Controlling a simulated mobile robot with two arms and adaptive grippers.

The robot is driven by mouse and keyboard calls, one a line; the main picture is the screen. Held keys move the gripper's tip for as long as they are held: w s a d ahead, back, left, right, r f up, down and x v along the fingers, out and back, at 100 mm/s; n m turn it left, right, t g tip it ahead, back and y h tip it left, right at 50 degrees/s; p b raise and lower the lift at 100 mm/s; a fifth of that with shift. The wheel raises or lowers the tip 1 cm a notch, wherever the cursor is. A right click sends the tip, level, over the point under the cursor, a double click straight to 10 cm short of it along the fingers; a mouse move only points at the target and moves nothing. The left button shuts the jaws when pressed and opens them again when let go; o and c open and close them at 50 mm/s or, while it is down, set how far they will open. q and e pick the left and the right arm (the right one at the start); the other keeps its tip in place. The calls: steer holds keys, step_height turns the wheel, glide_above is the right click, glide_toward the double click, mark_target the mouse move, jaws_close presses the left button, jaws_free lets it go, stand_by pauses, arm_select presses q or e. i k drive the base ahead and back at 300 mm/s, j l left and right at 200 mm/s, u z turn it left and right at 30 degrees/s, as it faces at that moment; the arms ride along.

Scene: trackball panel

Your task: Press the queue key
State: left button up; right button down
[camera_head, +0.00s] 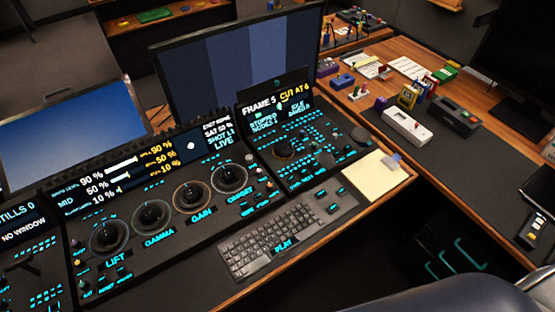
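A dark control panel (188,262) stands on the desk, with trackballs in rings labelled LIFT (109,235), GAMMA (153,215), GAIN (193,195) and OFFSET (229,178). Small keys with cyan labels sit around them. A second key section (312,143) with many cyan-lit keys and a dark knob is to the right, under a small screen (278,105) reading FRAME 5 and CUT AT 6. I cannot read which key is the queue key. A keyboard (284,235) with a cyan PLAY label lies in front. Neither of my grippers is in view.
Large monitors (240,62) stand behind the panel. A yellow notepad (372,180) lies at its right. The right-hand desk holds a white device (406,127), a dark device (454,118) and small coloured items. A dark rounded shape (450,295) fills the bottom right.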

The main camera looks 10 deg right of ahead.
mark_target(341, 192)
steer(key=z, duration=1.05)
